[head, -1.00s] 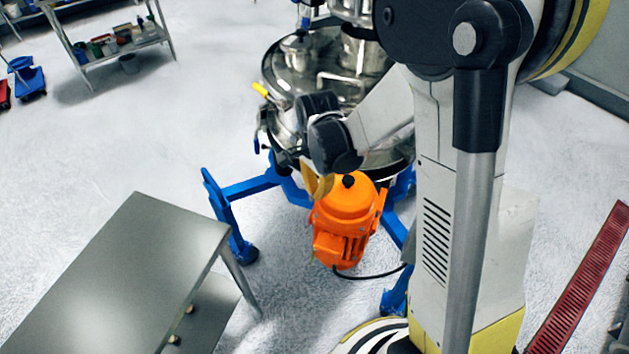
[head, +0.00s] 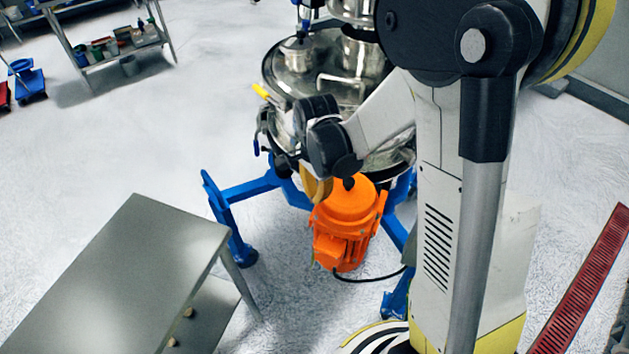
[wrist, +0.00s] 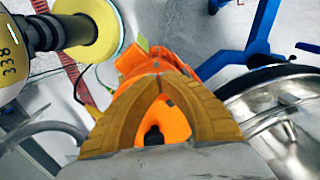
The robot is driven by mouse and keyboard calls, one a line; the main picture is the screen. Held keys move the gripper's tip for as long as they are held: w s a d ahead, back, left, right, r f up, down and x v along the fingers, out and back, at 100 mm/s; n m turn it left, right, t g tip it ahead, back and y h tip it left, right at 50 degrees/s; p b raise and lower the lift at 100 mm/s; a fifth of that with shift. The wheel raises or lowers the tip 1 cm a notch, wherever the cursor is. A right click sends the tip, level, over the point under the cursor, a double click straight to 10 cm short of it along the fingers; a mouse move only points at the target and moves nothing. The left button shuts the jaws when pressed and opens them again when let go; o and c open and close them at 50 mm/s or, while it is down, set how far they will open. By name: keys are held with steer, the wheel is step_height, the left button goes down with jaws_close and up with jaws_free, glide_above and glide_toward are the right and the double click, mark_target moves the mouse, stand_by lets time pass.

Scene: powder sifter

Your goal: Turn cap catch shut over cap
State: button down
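The powder sifter is a round steel vessel (head: 345,84) on blue legs, with an orange motor (head: 346,215) below its front. My gripper (head: 319,198) points down beside the motor's upper left, in front of the vessel. In the wrist view, the tan fingers of my gripper (wrist: 158,76) meet at their tips, with nothing seen between them. The orange motor (wrist: 130,62) lies behind them, and a dark knob shows through the gap. Steel vessel parts (wrist: 280,110) are at the right. I cannot pick out the cap or its catch for certain; my wrist hides part of the vessel's near side.
A steel table (head: 130,270) stands at the front left. A shelf (head: 125,50) with small containers is at the back left. A yellow handle (head: 261,91) sticks out at the vessel's left. A blue leg (head: 228,218) reaches left. The floor between is clear.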

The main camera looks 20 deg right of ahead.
step_height(320, 180, up, 7)
steer(key=p, duration=0.5)
stand_by(0.5)
stand_by(0.4)
steer(key=s+r+n+t+b, duration=0.7)
steer(key=s+n, duration=0.5)
steer(key=n, duration=0.2)
steer(key=shift+s+d+r+b, duration=0.15)
steer(key=shift+d+r+b, duration=0.05)
steer(key=shift+r+b, duration=0.4)
stand_by(1.2)
